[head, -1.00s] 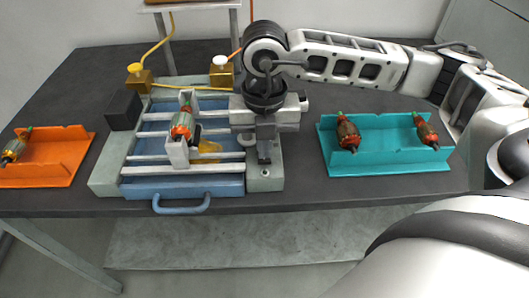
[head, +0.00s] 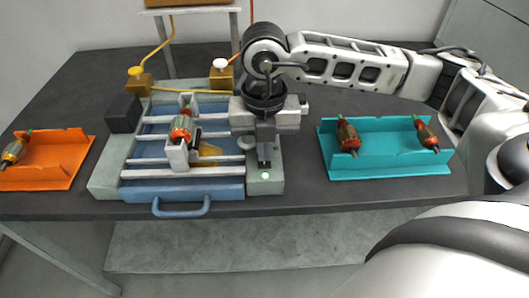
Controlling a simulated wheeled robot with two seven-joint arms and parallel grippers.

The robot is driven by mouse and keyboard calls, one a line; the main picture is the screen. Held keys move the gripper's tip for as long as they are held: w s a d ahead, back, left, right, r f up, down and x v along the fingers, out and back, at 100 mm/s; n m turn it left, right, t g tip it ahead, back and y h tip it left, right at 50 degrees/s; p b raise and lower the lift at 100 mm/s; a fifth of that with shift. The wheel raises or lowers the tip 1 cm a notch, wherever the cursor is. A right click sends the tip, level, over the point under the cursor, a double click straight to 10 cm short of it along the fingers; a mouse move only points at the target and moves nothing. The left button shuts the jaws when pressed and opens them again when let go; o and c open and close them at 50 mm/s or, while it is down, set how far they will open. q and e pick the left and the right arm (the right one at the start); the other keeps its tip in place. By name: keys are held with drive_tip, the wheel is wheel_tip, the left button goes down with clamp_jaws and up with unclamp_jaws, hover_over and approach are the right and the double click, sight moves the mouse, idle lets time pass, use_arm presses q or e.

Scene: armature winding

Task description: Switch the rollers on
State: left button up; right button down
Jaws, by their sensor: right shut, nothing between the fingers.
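The winding machine (head: 108,182) is a grey-green frame with a blue tray and pale cross bars. An armature (head: 181,127) with red-orange windings lies in the white cradle at its middle. A small round button or lamp (head: 264,175) on the machine's front right corner glows pale green. My right gripper (head: 264,161) points down just behind it, shut and empty. I cannot tell whether its fingertips touch the machine. The gripper hides part of the machine's right side. My left gripper is not in view.
A teal tray (head: 390,164) with two armatures stands to the right. An orange tray (head: 60,172) with one armature stands at the left. Two brass blocks with a yellow knob (head: 135,70) and a white knob (head: 220,63) sit at the machine's back. Dark table is bare between machine and teal tray.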

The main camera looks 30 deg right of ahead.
wheel_tip(320, 180, up, 6)
drive_tip(key=p, duration=0.3)
drive_tip(key=shift+f, duration=0.1)
idle(0.6)
